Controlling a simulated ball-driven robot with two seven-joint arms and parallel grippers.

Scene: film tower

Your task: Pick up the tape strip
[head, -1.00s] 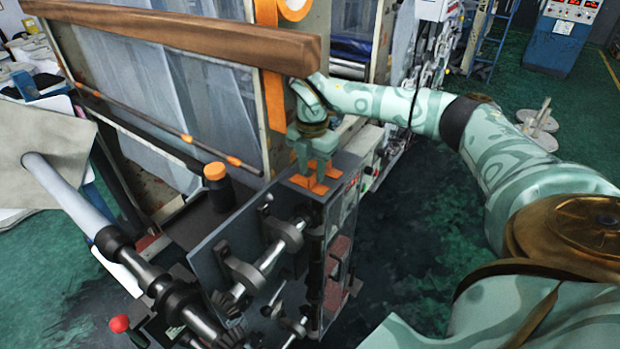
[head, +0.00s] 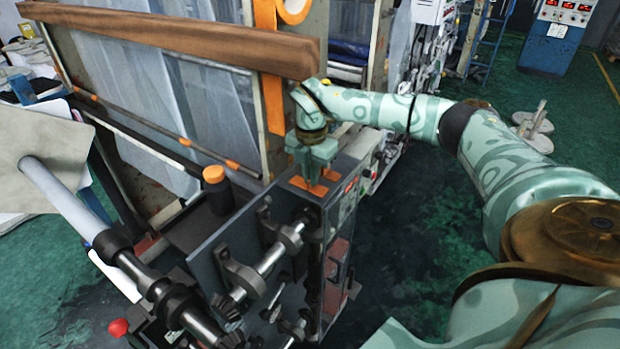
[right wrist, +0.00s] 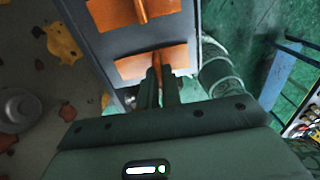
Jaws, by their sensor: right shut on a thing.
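Two flat orange tape strips, each with a raised tab, lie on the grey top of a machine box. My right gripper (head: 313,180) points down at the box top and is shut on the tab of the nearer tape strip (right wrist: 135,66). In the right wrist view the fingers (right wrist: 161,78) meet at that tab, and the strip lies flat against the box. The other tape strip (right wrist: 110,14) lies beyond it. In the head view, orange tape (head: 308,187) shows around the fingertips, partly hidden by them. My left gripper is not in view.
A machine roller shaft (head: 262,275) sits left of the box. A black cylinder with an orange cap (head: 214,185) stands further left. A wooden beam (head: 170,42) and an upright frame are behind. Green floor (head: 420,240) to the right is clear.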

